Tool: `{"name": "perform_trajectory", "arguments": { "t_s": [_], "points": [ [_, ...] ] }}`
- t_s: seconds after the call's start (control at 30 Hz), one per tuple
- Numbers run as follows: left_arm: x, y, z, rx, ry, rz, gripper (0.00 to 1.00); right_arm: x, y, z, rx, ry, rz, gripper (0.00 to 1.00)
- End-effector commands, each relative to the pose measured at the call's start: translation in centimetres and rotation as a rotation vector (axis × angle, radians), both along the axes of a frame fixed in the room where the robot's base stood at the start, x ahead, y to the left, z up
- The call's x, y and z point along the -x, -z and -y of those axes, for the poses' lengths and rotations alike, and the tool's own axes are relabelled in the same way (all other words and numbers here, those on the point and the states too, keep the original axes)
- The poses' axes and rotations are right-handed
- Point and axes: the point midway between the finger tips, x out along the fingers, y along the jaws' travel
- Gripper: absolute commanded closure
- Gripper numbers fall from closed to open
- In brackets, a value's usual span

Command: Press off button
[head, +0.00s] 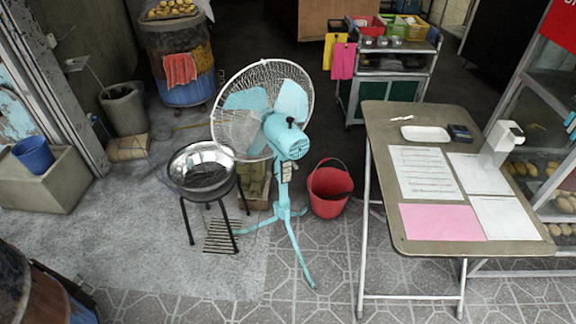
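A light-blue standing fan (290,135) with a round wire cage stands on the tiled floor near the middle of the view. Its cage faces away to the left and back. A small grey control panel (288,171) sits on its pole below the motor housing. Single buttons on it are too small to tell apart, and I cannot tell which one is the off button. Neither of my grippers is in view.
A metal bowl on a black stand (203,166) is close left of the fan. A folding table (380,132) with papers is at right. The tiled floor (250,280) in front is clear.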

Motion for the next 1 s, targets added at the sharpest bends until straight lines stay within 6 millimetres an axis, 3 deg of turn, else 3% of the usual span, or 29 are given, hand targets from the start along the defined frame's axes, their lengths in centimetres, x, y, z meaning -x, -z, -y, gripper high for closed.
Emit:
{"name": "perform_trajectory", "arguments": {
  "t_s": [0.03,0.13,1.0],
  "points": [
    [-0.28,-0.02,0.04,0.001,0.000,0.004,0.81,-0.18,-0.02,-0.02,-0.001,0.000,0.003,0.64],
    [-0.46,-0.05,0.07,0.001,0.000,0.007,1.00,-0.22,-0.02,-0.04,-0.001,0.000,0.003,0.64],
    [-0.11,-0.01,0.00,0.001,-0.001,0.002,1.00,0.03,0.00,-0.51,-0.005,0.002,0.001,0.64]
  ]
}}
